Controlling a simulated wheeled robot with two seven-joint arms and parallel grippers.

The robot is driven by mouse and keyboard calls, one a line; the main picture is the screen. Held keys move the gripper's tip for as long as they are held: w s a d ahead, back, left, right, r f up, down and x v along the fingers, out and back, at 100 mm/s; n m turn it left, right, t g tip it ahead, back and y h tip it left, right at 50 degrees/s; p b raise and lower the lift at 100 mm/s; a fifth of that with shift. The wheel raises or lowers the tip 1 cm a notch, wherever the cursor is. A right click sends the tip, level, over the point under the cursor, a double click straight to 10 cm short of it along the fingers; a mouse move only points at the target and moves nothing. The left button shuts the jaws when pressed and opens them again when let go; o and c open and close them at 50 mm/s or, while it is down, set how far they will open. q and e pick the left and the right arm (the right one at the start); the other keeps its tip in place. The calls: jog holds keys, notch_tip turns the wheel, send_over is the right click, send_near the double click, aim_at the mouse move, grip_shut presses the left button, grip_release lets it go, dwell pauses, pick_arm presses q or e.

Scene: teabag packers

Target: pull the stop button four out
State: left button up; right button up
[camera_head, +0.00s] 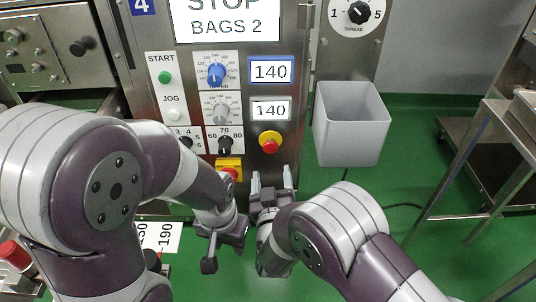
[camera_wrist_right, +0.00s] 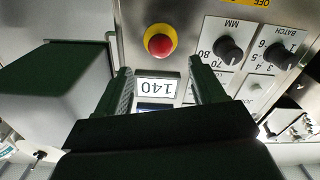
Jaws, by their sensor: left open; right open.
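The stop button (camera_head: 270,141) is a red mushroom knob on a yellow collar, low on the right of the steel panel marked 4. It also shows in the right wrist view (camera_wrist_right: 160,42), which is upside down, beyond the fingertips. My right gripper (camera_head: 272,180) is open and empty, just below the button in the head view, and apart from it. Its two fingers also show in the right wrist view (camera_wrist_right: 160,76). My left gripper (camera_head: 221,252) is lower and to the left, seen partly from behind, open and away from the button. Whether the button is pressed in cannot be told.
A yellow-backed red switch (camera_head: 229,172) sits low left of the button, partly behind my left arm. Black knobs (camera_head: 225,145) and two 140 displays (camera_head: 271,71) are close by. A grey bin (camera_head: 347,130) stands right of the panel.

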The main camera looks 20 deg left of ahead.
aim_at(271, 151)
jog(key=b+x, duration=0.1)
jog(key=x, duration=0.2)
jog(key=b+x, duration=0.1)
jog(key=x, duration=0.3)
jog(key=shift+w+a+f, duration=0.1)
jog(key=shift+w+f, duration=0.15)
jog(key=shift+w, duration=0.1)
jog(key=shift+w+a+r, duration=0.15)
jog(key=shift+w+r, duration=0.05)
jog(key=shift+w, duration=0.3)
grip_shut()
jog(key=shift+s+r+p, duration=0.2)
jog(key=shift+s+p, duration=0.3)
jog(key=shift+p, duration=0.25)
jog(key=shift+f, duration=0.3)
grip_release()
pick_arm(q)
jog(key=shift+f, duration=0.9)
